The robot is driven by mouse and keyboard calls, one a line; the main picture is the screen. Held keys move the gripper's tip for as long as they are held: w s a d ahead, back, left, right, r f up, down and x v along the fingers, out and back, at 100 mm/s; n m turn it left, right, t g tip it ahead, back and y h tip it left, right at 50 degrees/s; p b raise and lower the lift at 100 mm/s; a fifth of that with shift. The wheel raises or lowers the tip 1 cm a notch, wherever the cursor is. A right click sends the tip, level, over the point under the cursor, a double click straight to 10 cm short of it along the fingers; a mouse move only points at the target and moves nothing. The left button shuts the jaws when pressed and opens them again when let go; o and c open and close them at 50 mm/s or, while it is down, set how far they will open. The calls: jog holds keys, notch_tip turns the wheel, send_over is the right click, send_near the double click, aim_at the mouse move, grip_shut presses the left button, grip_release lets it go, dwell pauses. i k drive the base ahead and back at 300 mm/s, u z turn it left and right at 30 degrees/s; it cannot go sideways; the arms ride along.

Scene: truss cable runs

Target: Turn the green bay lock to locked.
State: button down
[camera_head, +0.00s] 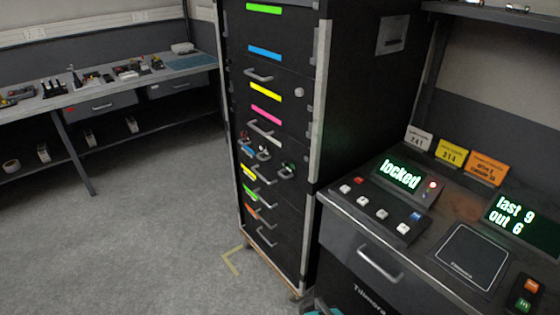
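A tall dark cabinet (352,110) has a front of stacked bays with coloured strips. One green strip (263,9) is at the top, and another green strip (250,193) is lower on the left. Beside a handle in the middle of the front is a small part with a green tint (288,168); it is too small to tell whether it is a lock or how it is turned. A pale round knob (299,92) sits at the right of the yellow-strip bay. A display (401,174) on the console reads "locked"; which bay it refers to is not shown.
A console desk (345,236) right of the cabinet carries a button panel (375,205), a dark pad (462,257), cards and a second display (514,217) reading "last 9 out 6". A workbench (90,97) stands at the back left. Grey floor (150,220) is open left of the cabinet.

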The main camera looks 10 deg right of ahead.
aim_at(285, 163)
jog(key=u, duration=0.4)
jog(key=k, duration=1.35)
jog(key=u, duration=0.7)
jog(key=i, duration=1.35)
jog(key=u, duration=0.45)
